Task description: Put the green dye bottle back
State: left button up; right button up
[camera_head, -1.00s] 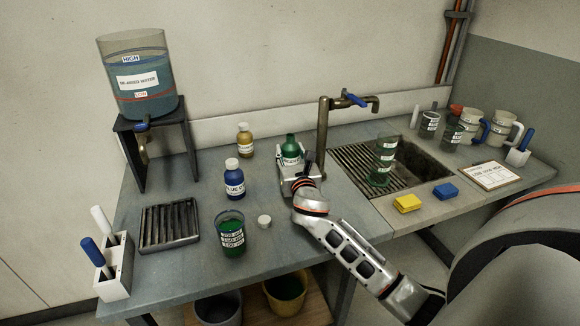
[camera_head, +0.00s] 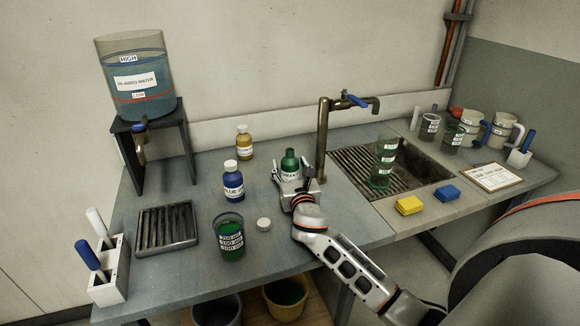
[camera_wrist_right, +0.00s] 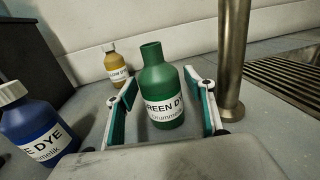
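The green dye bottle (camera_head: 289,163) stands upright and uncapped on the counter, left of the tap. It also shows in the right wrist view (camera_wrist_right: 163,90), its label facing the camera. My right gripper (camera_head: 292,182) is around the bottle; in the right wrist view its fingers (camera_wrist_right: 163,108) are spread on both sides with gaps to the bottle, so it is open. A white cap (camera_head: 263,224) lies on the counter in front. My left gripper is not in view.
The blue dye bottle (camera_head: 233,181) and yellow dye bottle (camera_head: 244,143) stand to the left. A beaker of green liquid (camera_head: 229,239) stands in front, near the cap. The tap (camera_head: 322,140) rises close on the right, beside the sink grate (camera_head: 362,170).

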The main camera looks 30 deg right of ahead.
jog(key=shift+r, duration=0.1)
jog(key=shift+s+a, duration=0.1)
jog(key=shift+s, duration=0.05)
jog(key=v, duration=1.1)
jog(key=shift+s+a+p, duration=0.1)
jog(key=shift+s+p, duration=0.2)
jog(key=shift+p, duration=0.05)
